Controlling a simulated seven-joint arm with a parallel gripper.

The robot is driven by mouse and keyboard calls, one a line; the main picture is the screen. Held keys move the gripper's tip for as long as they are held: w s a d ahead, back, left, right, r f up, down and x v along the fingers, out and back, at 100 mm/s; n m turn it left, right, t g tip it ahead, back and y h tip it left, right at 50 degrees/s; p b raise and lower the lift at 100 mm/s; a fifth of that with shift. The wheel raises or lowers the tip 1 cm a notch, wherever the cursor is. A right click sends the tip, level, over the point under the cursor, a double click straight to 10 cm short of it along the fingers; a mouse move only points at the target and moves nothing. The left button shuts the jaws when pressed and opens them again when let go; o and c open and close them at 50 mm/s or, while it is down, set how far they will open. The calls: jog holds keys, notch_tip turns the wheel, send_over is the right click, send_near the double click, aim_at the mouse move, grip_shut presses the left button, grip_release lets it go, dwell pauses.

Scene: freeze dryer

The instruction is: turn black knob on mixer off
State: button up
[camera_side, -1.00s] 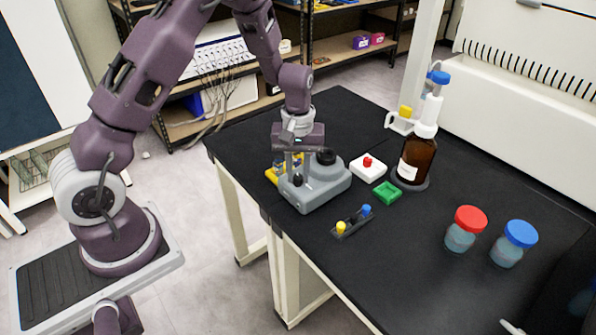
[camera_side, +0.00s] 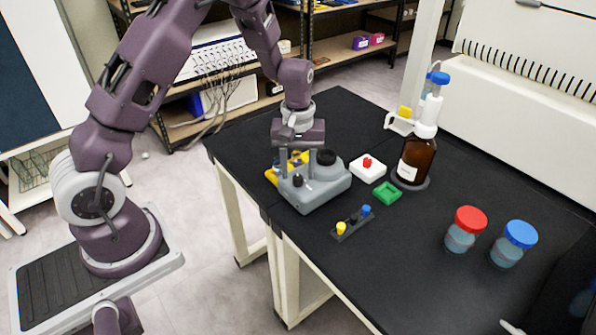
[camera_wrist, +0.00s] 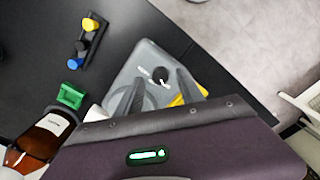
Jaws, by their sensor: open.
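The grey mixer (camera_side: 318,192) stands on the black table, with a dark round top at its back right. Its black knob (camera_side: 297,181) is on the front left part. In the wrist view the black knob (camera_wrist: 160,75) shows beside white markings on the grey mixer body (camera_wrist: 142,57). My gripper (camera_side: 297,172) points down just above the knob. In the wrist view my gripper (camera_wrist: 158,86) is open, with one finger on each side of the knob and nothing held. I cannot tell whether either finger touches the knob.
A yellow rack (camera_side: 272,175) sits close behind the mixer. A white box with a red button (camera_side: 367,169), a green tray (camera_side: 387,193) and a brown bottle (camera_side: 416,160) stand to the right. A small holder (camera_side: 352,223) lies in front. Red-lidded (camera_side: 465,230) and blue-lidded (camera_side: 514,244) jars stand farther right.

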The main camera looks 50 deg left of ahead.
notch_tip(320, 180, up, 6)
jog(key=shift+s+d+r, duration=0.1)
jog(key=shift+r, duration=0.25)
notch_tip(320, 180, up, 9)
jog(key=m+t, duration=0.1)
jog(key=m, duration=0.1)
send_over(298, 177)
jog(key=s+d, duration=0.3)
jog(key=s, duration=0.1)
jog(key=s+d+r+m+t, duration=0.2)
jog(key=s+r+m, duration=0.2)
jog(key=s, duration=0.6)
jog(key=s+d+r+m+t, duration=0.2)
jog(key=s+r+m, duration=0.2)
jog(key=s, duration=0.6)
jog(key=shift+s+d+r+t, duration=0.2)
jog(key=shift+d+r+t, duration=0.1)
